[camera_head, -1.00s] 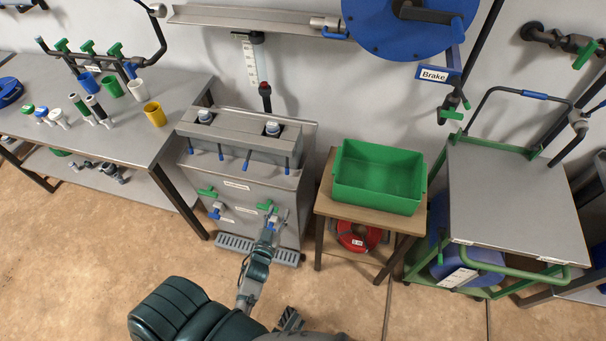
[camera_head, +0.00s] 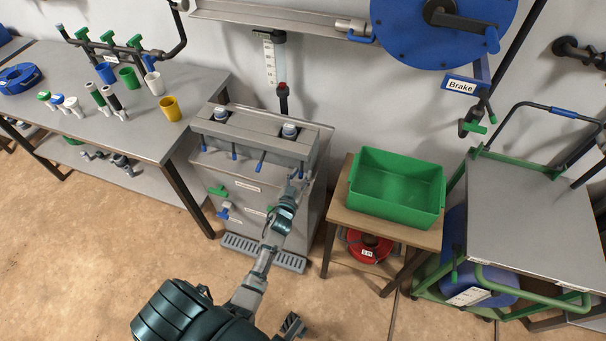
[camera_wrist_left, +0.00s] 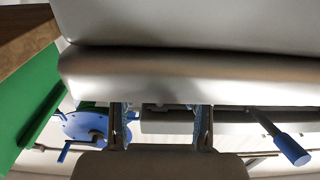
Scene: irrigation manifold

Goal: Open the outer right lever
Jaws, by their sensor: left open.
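The grey dispenser cabinet (camera_head: 215,165) has a row of blue levers hanging along its upper front. Three show clearly in the head view: the left one (camera_head: 203,143), the next to it (camera_head: 233,153) and the inner right lever (camera_head: 260,162). The outer right lever is largely hidden behind my left gripper (camera_head: 296,184), which is raised at the right end of the row. In the left wrist view my left gripper (camera_wrist_left: 162,130) has its two fingers apart, with no lever clearly visible between them. One blue lever (camera_wrist_left: 290,150) shows to the right of the fingers, outside them.
A green crate (camera_head: 398,185) on a wooden stand is close right of the cabinet. Green (camera_head: 218,191) and blue (camera_head: 224,212) taps are lower on its front, above a grey drip grate (camera_head: 262,252). A steel table (camera_head: 150,140) stands left, a green-framed cart (camera_head: 530,215) right.

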